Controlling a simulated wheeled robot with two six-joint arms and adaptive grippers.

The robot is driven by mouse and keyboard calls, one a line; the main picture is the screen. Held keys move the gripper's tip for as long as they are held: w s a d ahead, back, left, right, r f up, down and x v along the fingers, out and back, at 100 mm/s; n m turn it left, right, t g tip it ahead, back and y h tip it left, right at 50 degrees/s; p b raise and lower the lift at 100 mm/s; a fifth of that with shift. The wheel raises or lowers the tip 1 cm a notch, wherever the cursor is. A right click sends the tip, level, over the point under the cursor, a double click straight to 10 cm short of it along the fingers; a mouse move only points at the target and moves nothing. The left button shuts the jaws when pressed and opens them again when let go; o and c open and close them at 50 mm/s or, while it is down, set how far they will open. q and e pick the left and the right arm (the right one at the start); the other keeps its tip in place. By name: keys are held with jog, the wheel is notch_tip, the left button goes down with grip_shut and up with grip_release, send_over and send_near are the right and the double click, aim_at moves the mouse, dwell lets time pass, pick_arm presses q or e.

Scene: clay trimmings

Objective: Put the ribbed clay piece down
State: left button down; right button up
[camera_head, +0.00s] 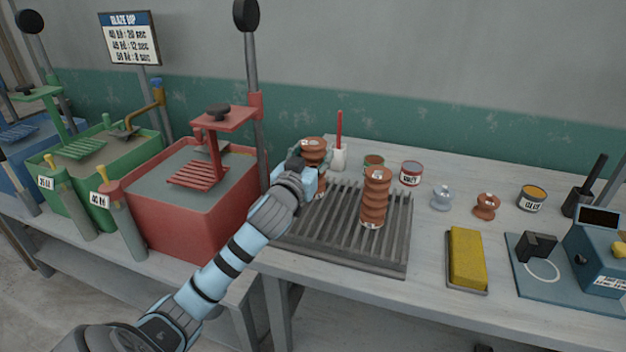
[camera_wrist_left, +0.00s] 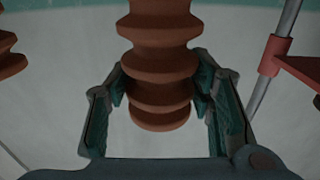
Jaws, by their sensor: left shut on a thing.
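My left gripper (camera_head: 309,172) is shut on a ribbed brown clay piece (camera_head: 314,147), upright at the back left of the grey slatted rack (camera_head: 330,240). In the left wrist view the same ribbed clay piece (camera_wrist_left: 158,65) stands between the two fingers (camera_wrist_left: 160,92). My gripper hides part of its lower end, and I cannot tell whether it touches the rack. A second ribbed clay piece (camera_head: 375,205) stands upright on the rack, to the right and nearer. My right gripper is not in view.
Left of the rack is a red dip tank (camera_head: 190,215) with a post and raised grate. Behind it stand a white pot with a red-handled brush (camera_head: 338,155) and cans (camera_head: 411,173). A yellow sponge (camera_head: 466,258) lies right. Rack slats at the front left are bare.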

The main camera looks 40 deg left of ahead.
pick_arm(q)
notch_tip(320, 180, down, 4)
jog(key=shift+s+f+b, duration=0.1)
jog(key=shift+b, duration=0.45)
jog(key=c, duration=0.8)
grip_release()
jog(key=shift+o, duration=0.2)
jog(key=shift+d, duration=0.1)
jog(key=v, duration=1.2)
jog(key=shift+f, duration=0.1)
